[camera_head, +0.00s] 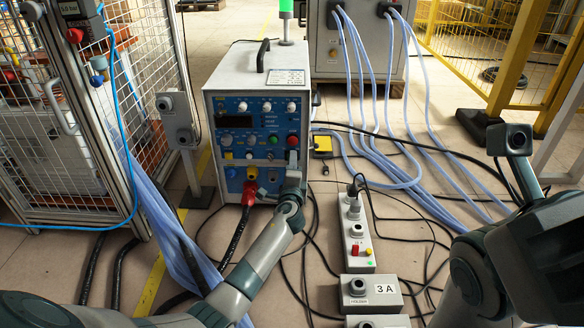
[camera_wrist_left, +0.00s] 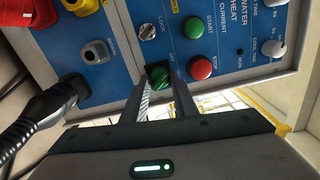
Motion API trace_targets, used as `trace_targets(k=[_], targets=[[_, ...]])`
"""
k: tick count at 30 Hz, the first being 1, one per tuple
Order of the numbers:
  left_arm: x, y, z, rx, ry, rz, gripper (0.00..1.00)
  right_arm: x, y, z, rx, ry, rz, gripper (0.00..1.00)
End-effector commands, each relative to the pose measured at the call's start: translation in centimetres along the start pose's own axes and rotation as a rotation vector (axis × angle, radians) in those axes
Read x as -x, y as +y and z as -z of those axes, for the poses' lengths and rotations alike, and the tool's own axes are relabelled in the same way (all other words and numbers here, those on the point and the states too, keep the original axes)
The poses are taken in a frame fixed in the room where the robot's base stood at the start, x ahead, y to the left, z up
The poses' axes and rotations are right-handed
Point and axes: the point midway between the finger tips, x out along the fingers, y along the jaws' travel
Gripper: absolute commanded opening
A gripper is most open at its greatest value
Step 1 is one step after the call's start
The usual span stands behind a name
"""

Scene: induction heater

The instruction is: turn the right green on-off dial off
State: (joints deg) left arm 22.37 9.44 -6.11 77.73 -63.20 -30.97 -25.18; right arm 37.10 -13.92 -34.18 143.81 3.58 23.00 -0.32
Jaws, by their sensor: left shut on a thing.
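The heater cabinet (camera_head: 240,80) stands at the picture's centre with a blue front panel (camera_head: 226,107). The right green on-off dial (camera_wrist_left: 158,77) shows in the left wrist view, beside the red stop button (camera_wrist_left: 200,69). My left gripper (camera_wrist_left: 159,88) has one finger on each side of this dial and is shut on it. The dial's exact turn angle is hard to tell. In the head view my left gripper (camera_head: 292,164) is at the panel's lower right and hides the dial. My right arm is at the right edge; its gripper does not show.
A red plug (camera_head: 249,192) with a black cable hangs below the panel. A wire cage (camera_head: 85,75) stands left. Hoses and cables cover the floor around a grey control box (camera_head: 357,242).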

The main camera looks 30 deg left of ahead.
Motion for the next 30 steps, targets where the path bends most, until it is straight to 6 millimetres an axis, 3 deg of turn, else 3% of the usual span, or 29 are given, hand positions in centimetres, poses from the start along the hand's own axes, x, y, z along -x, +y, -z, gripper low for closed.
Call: trace_targets(k=[9, 23, 24, 25, 26, 30], targets=[[0.07, 0.24, 0.02, 0.125, 0.000, -0.003, 0.03, 0.27, -0.29, 0.30, -0.006, 0.006, 0.009, 0.31], [0.06, 0.19, 0.00, 0.141, -0.001, -0.004, 0.04, 0.29, -0.28, 0.27, -0.006, 0.004, 0.010, 0.31], [0.06, 0.19, 0.00, 0.140, -0.001, -0.003, 0.33, 0.31, -0.27, 0.26, -0.005, 0.004, 0.009, 0.31], [0.06, 0.17, 0.00, 0.140, -0.001, -0.003, 0.40, 0.32, -0.26, 0.26, -0.005, 0.003, 0.009, 0.31], [0.06, 0.16, 0.00, 0.140, -0.001, -0.003, 0.44, 0.34, -0.25, 0.25, -0.005, 0.003, 0.009, 0.31], [0.04, 0.09, 0.00, 0.140, 0.000, -0.002, 0.44, 0.39, -0.23, 0.23, -0.005, 0.001, 0.008, 0.31]])
